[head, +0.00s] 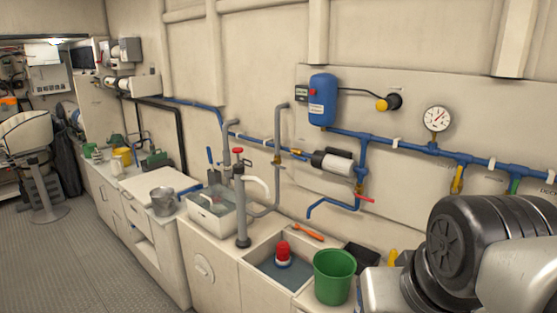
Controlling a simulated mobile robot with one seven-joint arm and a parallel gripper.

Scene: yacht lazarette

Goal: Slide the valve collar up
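I cannot tell for sure which part is the valve collar. Several valves sit on the blue pipework on the right wall in the head view. One has a yellow handle (457,181) hanging down from the pipe, and another has a green handle (514,185) to its right. A valve with a red lever (365,199) sits lower, below the white pump. Any collar on them is too small to make out. My dark and silver arm links fill the lower right and may hide part of the wall. My gripper is not in view.
A blue tank (322,100) and pressure gauge (437,118) are on the wall above the pipe. Below stand a green bucket (333,277), a sink (268,287) holding a red-topped object, and a grey hand pump (241,205). Open floor (85,260) lies left.

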